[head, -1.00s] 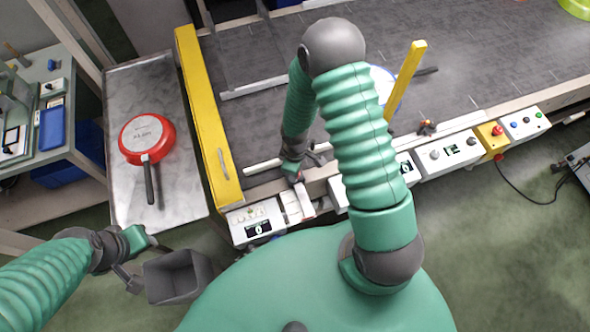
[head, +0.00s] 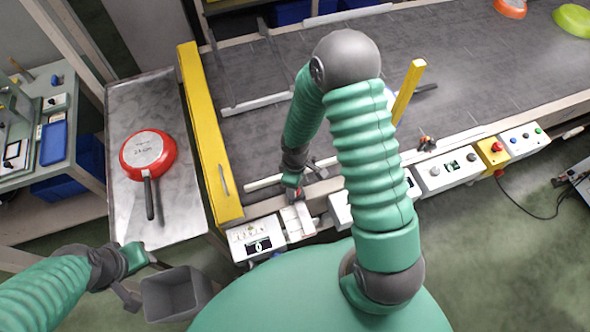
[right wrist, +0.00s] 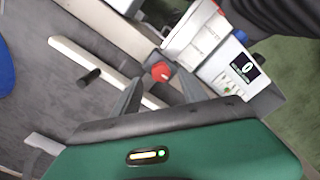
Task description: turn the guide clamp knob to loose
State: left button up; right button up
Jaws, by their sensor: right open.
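The red guide clamp knob (right wrist: 161,71) shows in the right wrist view, at the end of the white control housing by the pale guide rail (right wrist: 95,66). My right gripper (right wrist: 155,85) is open, with its two fingers on either side of the knob. I cannot tell whether they touch it. In the head view my right gripper (head: 293,190) is low at the conveyor's near edge, and its fingers are hard to make out. My left gripper (head: 145,278) is at the lower left, its fingers apart and empty, beside a dark grey bin.
A counter display box (head: 256,240) stands just left of the right gripper. A yellow bar (head: 209,140) edges the belt. The grey bin (head: 177,293) is below. Control boxes line the right.

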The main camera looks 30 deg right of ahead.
notch_tip(320, 180, up, 14)
jog(key=p, duration=0.1)
jog(key=shift+f, duration=0.1)
jog(key=s+a+m+t+b, duration=0.2)
jog(key=s+a+m+b, duration=0.2)
jog(key=m, duration=0.3)
jog(key=shift+s+r+m+t+b, duration=0.2)
jog(key=shift+s+m+t+b, duration=0.1)
jog(key=shift+b, duration=0.2)
jog(key=shift+a, duration=0.2)
jog(key=shift+a, duration=0.2)
